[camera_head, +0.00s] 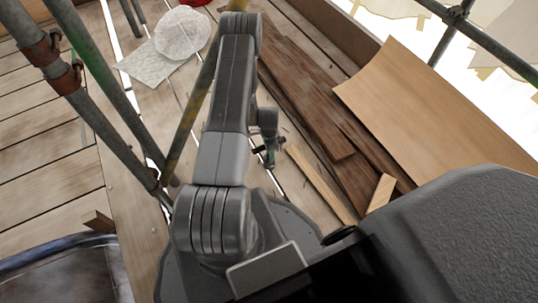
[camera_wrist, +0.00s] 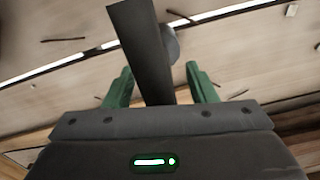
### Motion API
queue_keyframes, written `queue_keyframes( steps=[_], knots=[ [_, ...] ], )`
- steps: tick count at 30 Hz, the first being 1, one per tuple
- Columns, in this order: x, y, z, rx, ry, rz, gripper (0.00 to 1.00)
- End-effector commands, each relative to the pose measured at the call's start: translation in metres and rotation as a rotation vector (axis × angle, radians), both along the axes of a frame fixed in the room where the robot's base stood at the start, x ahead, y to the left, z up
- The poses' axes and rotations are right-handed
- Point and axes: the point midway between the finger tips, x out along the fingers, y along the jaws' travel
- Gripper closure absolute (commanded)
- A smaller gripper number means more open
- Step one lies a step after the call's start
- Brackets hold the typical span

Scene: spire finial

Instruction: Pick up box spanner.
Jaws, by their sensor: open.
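My gripper (camera_wrist: 160,67) shows in the wrist view with its two green fingers apart. A dark grey bar (camera_wrist: 142,45) runs between the fingers, with a rounded grey piece (camera_wrist: 170,45) beside its upper part. This looks like the box spanner, but I cannot be sure. Whether the fingers touch it cannot be told. In the head view my gripper (camera_head: 266,151) is small and partly hidden beside my arm, low over the boards. The spanner cannot be made out clearly there.
Dark brown planks (camera_head: 311,107) and a curved tan sheet (camera_head: 432,112) lie at the right. Scaffold poles (camera_head: 112,101) stand at the left. A pale round cover (camera_head: 182,33) lies on the boards at the back. Light wood strips (camera_head: 320,184) lie near my gripper.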

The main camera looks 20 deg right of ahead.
Motion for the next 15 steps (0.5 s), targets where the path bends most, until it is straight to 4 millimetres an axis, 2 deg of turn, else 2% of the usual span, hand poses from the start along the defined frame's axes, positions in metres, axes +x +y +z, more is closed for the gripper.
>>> queue_keyframes(
  steps=[1, 2, 9, 11, 15],
  knots=[
    [-0.0002, 0.0003, -0.0108, 0.0, 0.001, 0.0, 0.49],
    [0.0, 0.0002, -0.0131, 0.0, 0.0, 0.0, 0.49],
    [0.0003, 0.0002, -0.0135, 0.0, 0.0, 0.0, 0.49],
    [0.0002, 0.0002, -0.0135, 0.0, 0.0, 0.0, 0.59],
    [0.0001, 0.0002, -0.0135, 0.0, 0.0, 0.0, 0.86]
  ],
)
